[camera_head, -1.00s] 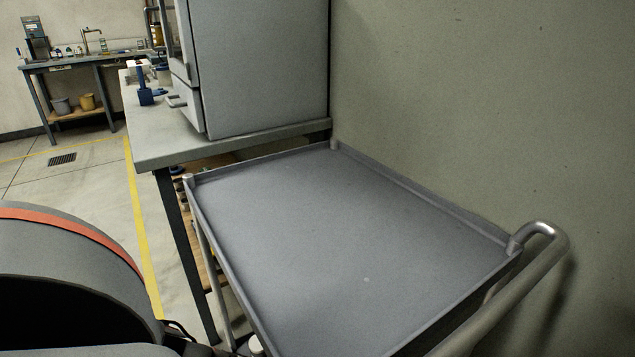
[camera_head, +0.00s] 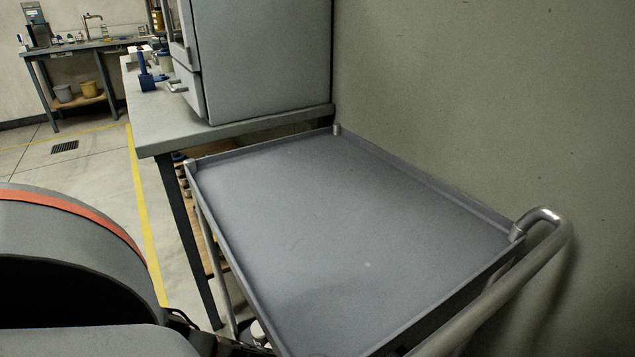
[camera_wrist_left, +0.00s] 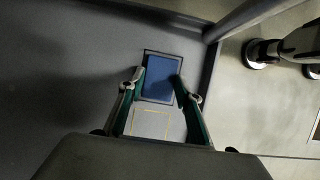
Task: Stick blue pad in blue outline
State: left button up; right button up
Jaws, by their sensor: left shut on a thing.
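In the left wrist view, my left gripper (camera_wrist_left: 159,84) is shut on a blue pad (camera_wrist_left: 160,76), with one finger at each side edge. The pad is a flat dark blue rectangle with a dark edge around it. It is over a grey surface, and I cannot tell whether it touches that surface. A thin yellow outline (camera_wrist_left: 151,124) shows between the fingers, nearer the wrist. I cannot make out a blue outline; the pad may cover it. Neither gripper shows in the head view, and my right gripper is in no view.
A grey cart tray (camera_head: 320,220) with a raised rim and a tube handle (camera_head: 545,222) fills the middle of the head view; its visible part is empty. A bench (camera_head: 150,128) with a large grey cabinet (camera_head: 265,60) stands behind it. A wall closes the right side.

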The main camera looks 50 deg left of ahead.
pick_arm(q)
jog(key=o, duration=1)
jog(key=shift+f, duration=0.1)
jog(key=v, duration=1.2)
